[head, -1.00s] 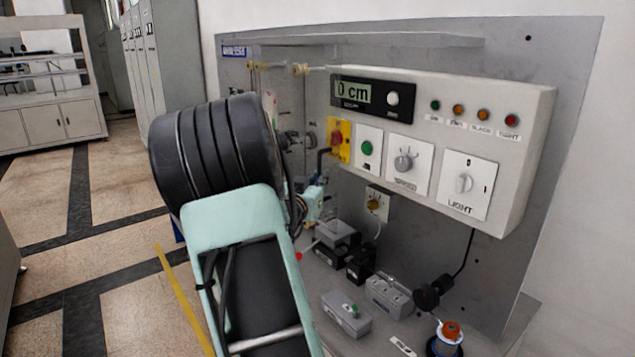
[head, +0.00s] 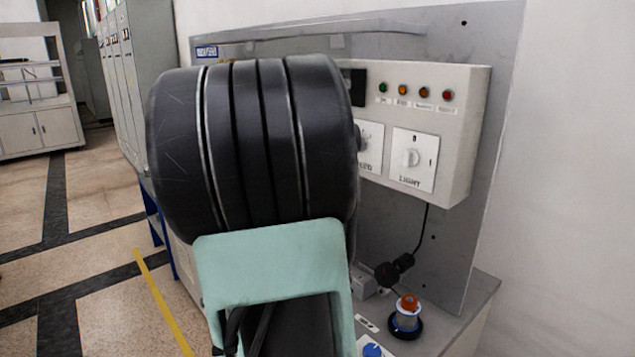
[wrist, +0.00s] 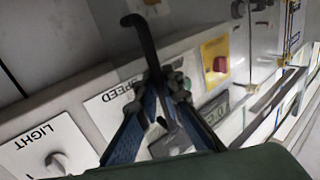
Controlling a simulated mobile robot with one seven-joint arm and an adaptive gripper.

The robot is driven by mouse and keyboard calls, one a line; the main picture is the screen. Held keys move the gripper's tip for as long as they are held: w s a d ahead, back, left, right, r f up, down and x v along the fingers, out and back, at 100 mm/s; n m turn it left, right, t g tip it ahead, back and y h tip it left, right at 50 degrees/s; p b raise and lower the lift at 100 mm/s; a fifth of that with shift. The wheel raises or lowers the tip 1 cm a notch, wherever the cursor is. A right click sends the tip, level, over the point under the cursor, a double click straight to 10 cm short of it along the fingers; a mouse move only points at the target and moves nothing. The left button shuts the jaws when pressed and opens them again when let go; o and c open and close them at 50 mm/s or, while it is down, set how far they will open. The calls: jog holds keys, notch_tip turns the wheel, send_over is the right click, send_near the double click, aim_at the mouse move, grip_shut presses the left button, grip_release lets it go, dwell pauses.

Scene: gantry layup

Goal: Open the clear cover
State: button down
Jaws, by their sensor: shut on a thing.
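My gripper (wrist: 170,88) shows in the wrist view, its blue-sided fingers drawn together at the tips. They are shut on a thin dark hooked bar (wrist: 146,40), which reaches up and bends left at its end. I cannot tell whether this bar belongs to the clear cover. I cannot make out the clear cover's outline in either current view. In the head view my thick black and pale green arm hides the gripper and the left part of the control panel.
The white control box (head: 470,125) has a LIGHT knob (head: 412,158) and a row of lamps. The wrist view shows a red switch on a yellow plate (wrist: 217,62) and the SPEED plate (wrist: 110,98). An orange-topped spool (head: 406,313) stands on the bench. Floor is open at left.

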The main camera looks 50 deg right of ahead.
jog(key=shift+s, duration=0.35)
jog(key=c, duration=2.3)
grip_release()
jog(key=shift+c, duration=0.2)
jog(key=shift+a, duration=0.1)
jog(key=v, duration=0.7)
jog(key=shift+a, duration=0.2)
jog(key=shift+s, duration=0.1)
